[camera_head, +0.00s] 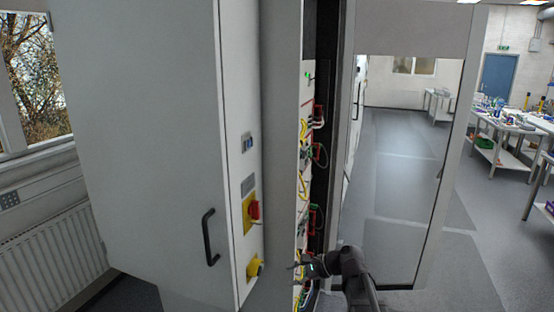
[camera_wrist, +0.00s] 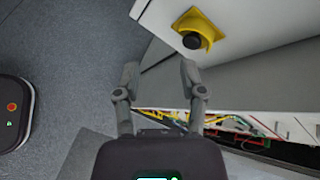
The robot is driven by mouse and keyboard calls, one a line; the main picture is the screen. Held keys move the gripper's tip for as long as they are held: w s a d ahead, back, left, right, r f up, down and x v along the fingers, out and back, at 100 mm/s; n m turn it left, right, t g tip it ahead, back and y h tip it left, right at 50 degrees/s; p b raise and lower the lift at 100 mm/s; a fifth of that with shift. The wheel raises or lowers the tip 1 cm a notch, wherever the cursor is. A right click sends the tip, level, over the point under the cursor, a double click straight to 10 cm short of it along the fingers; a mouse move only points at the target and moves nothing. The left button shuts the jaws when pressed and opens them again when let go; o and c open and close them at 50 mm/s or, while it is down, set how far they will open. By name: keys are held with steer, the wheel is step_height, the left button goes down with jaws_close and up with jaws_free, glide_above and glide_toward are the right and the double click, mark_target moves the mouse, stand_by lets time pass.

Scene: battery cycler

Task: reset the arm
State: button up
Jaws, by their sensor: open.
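My gripper (camera_wrist: 160,78) shows in the wrist view with its two dark fingers apart and nothing between them. In the head view my gripper (camera_head: 297,267) is at the lower middle, in front of the cabinet's open wiring bay, at the end of my dark arm. In the wrist view a yellow mount with a black knob (camera_wrist: 196,36) lies on the white cabinet panel beyond the fingertips. In the head view the lower yellow switch (camera_head: 255,267) is left of my gripper. I cannot tell whether the fingers touch the cabinet.
The tall white cabinet (camera_head: 150,130) has a black handle (camera_head: 209,238) and a red knob on a yellow plate (camera_head: 252,211). Colored wires (camera_head: 305,150) hang in the open bay. A glass door (camera_head: 405,170) stands to the right. Grey floor is clear beyond; benches (camera_head: 500,135) stand far right.

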steer(key=s+d+f+n+g+h+b, duration=0.1)
steer(key=s+d+f+n+h+b, duration=0.3)
steer(key=f, duration=0.5)
steer(key=s+d+f+n+g+h+b, duration=0.2)
steer(key=s+d+f+n+h+b, duration=0.3)
steer(key=s+d+f+n+h, duration=0.2)
steer(key=shift+s+d+f+n, duration=0.55)
steer(key=shift+s+f+n, duration=0.75)
steer(key=shift+s+f, duration=0.35)
